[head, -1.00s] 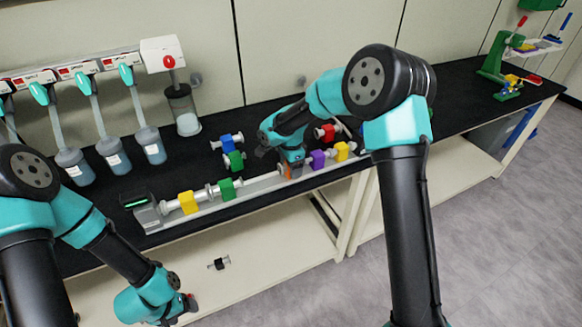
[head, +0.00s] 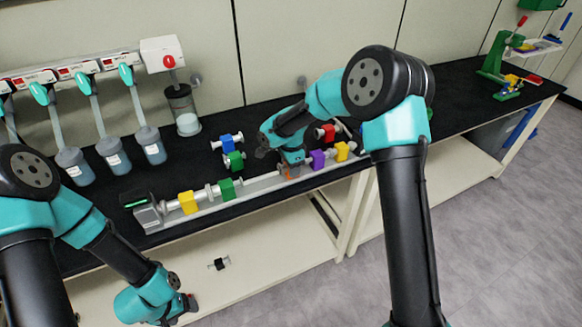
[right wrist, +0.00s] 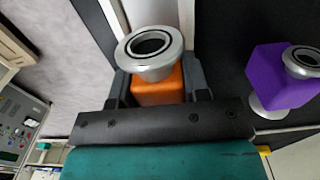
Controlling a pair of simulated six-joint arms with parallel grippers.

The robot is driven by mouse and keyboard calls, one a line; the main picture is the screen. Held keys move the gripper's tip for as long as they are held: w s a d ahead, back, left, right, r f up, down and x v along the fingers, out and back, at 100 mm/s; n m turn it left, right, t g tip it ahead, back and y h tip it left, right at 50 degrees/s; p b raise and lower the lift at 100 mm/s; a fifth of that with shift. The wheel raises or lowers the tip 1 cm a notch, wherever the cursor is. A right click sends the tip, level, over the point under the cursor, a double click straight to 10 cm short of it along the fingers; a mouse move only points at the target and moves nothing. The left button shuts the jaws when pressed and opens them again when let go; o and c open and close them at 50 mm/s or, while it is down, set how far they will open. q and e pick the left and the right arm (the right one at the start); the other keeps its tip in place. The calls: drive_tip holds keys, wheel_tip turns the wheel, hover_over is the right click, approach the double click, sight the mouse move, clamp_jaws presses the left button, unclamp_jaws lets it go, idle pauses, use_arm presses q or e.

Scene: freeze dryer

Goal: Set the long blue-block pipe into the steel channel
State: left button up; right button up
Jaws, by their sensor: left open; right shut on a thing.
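The blue-block pipe (head: 227,142) lies on the black bench top behind the steel channel (head: 250,188), apart from both grippers. Yellow-block (head: 188,202) and green-block (head: 227,189) pipes sit along the channel's left part. My right gripper (head: 291,168) is at the channel's middle, shut on the orange-block pipe (right wrist: 158,92), whose round steel flange faces the right wrist camera. The arm partly hides this pipe in the head view. My left gripper (head: 190,302) is open and empty, low in front of the bench.
A purple-block pipe (head: 318,159) stands close to the right gripper, with another yellow-block pipe (head: 342,151) beyond it. A second green-block pipe (head: 234,160) and a red-block pipe (head: 326,132) lie behind the channel. Flasks (head: 112,155) stand at the back left.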

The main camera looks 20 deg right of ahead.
drive_tip(key=shift+d, duration=0.15)
idle(0.6)
drive_tip(key=o, duration=1.1)
drive_tip(key=shift+o, duration=0.2)
wheel_tip(320, 180, up, 17)
drive_tip(key=shift+r, duration=0.2)
